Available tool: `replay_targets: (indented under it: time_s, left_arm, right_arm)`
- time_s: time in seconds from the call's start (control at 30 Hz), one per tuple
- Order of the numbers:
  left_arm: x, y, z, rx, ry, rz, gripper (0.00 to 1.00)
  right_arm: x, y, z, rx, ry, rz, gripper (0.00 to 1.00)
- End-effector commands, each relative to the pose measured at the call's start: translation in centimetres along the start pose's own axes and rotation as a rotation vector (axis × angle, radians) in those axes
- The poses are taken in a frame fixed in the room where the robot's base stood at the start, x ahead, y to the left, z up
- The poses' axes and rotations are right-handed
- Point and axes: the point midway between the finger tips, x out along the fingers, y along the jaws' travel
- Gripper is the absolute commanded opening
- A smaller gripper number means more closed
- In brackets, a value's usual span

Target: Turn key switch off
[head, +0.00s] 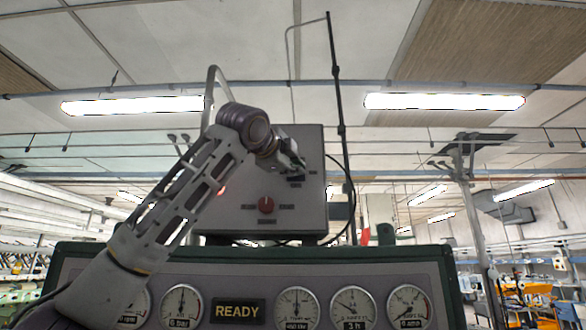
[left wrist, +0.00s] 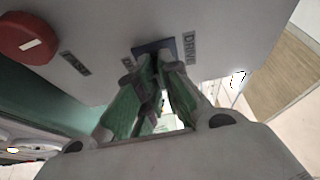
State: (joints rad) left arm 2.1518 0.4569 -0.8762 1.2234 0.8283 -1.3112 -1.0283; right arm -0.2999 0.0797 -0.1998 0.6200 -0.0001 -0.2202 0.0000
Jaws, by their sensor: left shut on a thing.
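The key switch shows in the left wrist view as a dark square plate (left wrist: 146,47) on the face of the grey control box (head: 310,200). My left gripper (head: 296,162) is in front of the upper right part of that face. In the left wrist view its fingertips (left wrist: 153,68) come together at the plate, shut on the key. The key is mostly hidden between the fingers, so I cannot tell which way it points. A label reading DRIVE (left wrist: 190,47) is beside the plate, and another label is partly covered by a finger.
A red knob (head: 266,205) is lower on the box face, with labels around it. Below is a console with round gauges (head: 297,307) and a READY display (head: 238,311). A dark pole (head: 337,90) and cable run along the box's right side.

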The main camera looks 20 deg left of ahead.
Motion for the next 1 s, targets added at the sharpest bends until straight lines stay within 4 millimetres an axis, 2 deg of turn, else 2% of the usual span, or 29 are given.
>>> replay_targets:
  time_s: [0.37,1.0]
  left_arm:
    - [0.1,0.6,-0.1,-0.184,0.002,-0.073,0.0]
    - [0.3,1.1,-0.4,-0.704,0.001,-0.285,0.0]
  right_arm:
    - [1.6,0.0,0.1,0.0,0.0,0.0,0.0]
    - [4.9,-0.1,0.5,0.0,0.0,0.0,0.0]
